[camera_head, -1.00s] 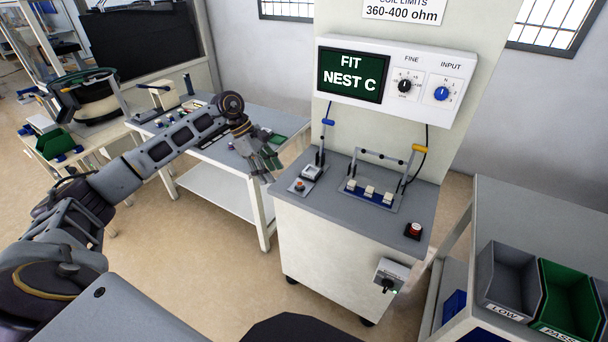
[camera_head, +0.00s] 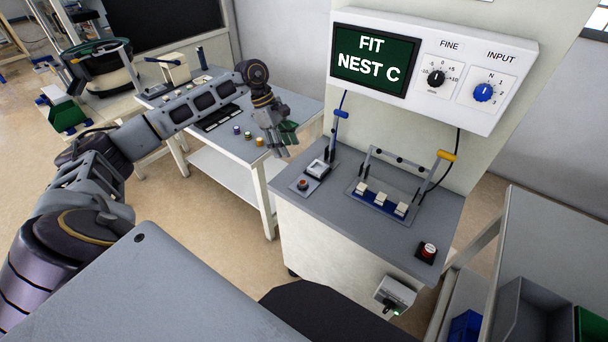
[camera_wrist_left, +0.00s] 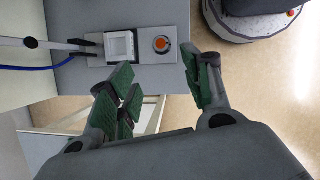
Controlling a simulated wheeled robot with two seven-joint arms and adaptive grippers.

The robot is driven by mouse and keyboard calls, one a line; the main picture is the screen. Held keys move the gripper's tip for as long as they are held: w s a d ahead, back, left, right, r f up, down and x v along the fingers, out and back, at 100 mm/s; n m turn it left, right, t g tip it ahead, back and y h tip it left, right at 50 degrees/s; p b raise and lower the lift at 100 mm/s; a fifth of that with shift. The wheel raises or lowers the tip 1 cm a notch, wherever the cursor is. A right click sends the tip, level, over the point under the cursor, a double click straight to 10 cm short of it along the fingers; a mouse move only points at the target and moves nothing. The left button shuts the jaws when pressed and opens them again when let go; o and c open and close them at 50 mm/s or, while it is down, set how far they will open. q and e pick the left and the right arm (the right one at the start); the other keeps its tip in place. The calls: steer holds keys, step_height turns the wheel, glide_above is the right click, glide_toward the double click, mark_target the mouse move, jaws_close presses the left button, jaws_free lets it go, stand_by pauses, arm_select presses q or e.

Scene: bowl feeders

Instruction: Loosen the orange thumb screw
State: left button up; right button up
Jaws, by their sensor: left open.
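In the head view the screw (camera_head: 303,183) is a small orange spot near the left edge of the grey bench top. My left gripper (camera_head: 283,150) hangs over the bench's left edge, apart from the screw. In the left wrist view its green-padded fingers (camera_wrist_left: 158,88) are spread and empty, with the screw beyond them. My right gripper is not in view.
The test bench (camera_head: 375,215) carries a blue-handled clamp (camera_head: 337,130), a yellow-handled bar (camera_head: 436,170), a row of white blocks and a red button (camera_head: 427,251). A side table (camera_head: 222,140) with small parts stands left. A grey bin (camera_head: 530,310) is at lower right.

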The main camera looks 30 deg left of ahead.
mark_target(302, 182)
arm_select(q)
steer(key=shift+s+r, duration=0.1)
steer(key=shift+s, duration=0.05)
steer(key=x, duration=1.2)
steer(key=shift+d, duration=0.1)
steer(key=shift+x, duration=0.85)
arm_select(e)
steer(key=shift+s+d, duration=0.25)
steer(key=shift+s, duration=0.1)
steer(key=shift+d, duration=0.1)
arm_select(q)
steer(key=c, duration=0.9)
steer(key=shift+c, duration=0.6)
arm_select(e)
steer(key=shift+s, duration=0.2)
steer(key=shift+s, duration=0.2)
